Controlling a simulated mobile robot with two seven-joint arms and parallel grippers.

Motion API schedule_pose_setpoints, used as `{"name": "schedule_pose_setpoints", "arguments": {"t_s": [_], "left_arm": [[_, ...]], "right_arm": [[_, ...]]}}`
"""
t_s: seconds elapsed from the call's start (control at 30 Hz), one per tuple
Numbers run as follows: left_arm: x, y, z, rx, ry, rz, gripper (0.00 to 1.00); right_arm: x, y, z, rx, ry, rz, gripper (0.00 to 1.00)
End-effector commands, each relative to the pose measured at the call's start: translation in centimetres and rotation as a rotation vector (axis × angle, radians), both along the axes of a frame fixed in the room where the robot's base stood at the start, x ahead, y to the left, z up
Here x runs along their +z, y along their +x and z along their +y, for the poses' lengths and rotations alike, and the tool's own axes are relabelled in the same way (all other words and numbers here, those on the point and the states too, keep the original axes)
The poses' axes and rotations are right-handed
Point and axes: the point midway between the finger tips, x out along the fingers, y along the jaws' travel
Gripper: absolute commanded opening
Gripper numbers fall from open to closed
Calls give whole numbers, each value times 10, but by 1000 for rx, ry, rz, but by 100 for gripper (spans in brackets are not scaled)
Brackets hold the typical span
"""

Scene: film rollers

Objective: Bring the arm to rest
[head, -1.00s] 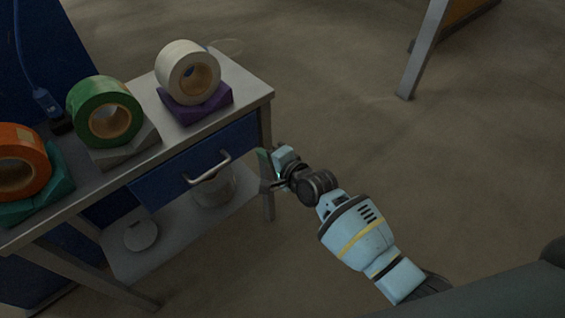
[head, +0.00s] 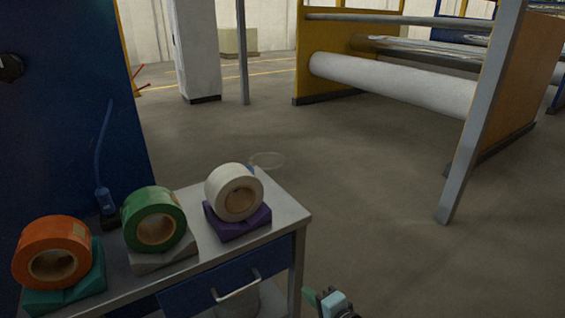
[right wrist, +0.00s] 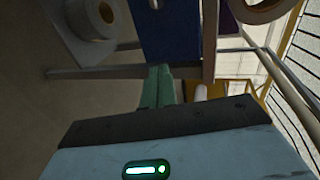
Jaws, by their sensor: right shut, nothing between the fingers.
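My right gripper (head: 313,299) shows at the bottom edge of the head view, just right of the table's front right corner and apart from it. Most of that arm is below the frame. In the right wrist view its green fingers (right wrist: 157,88) are together with nothing between them. My left gripper is in neither view.
On the metal table (head: 285,212) stand an orange roll (head: 40,236), a green roll (head: 146,201) and a white roll (head: 222,180), each on a block. A yellow-sided roller machine (head: 395,85) stands behind; the floor between (head: 360,180) is clear.

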Motion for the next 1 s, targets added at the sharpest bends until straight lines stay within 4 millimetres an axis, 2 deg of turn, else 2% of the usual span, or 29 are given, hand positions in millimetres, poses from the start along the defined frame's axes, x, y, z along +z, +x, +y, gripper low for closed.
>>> {"name": "schedule_pose_setpoints", "arguments": {"t_s": [0.17,0.3,0.5,0.63,0.8,1.0], "left_arm": [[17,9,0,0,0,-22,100],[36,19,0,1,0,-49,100],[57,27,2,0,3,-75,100],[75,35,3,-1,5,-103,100],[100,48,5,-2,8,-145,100],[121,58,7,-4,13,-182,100]], "right_arm": [[-22,-43,-10,18,-131,-5,0],[-43,-99,-25,55,-311,-18,0],[-58,-181,-47,136,-577,-38,0],[-60,-235,-62,206,-752,-50,0],[-51,-304,-82,319,-981,-71,0],[-35,-369,-102,452,-1204,-99,0]]}}
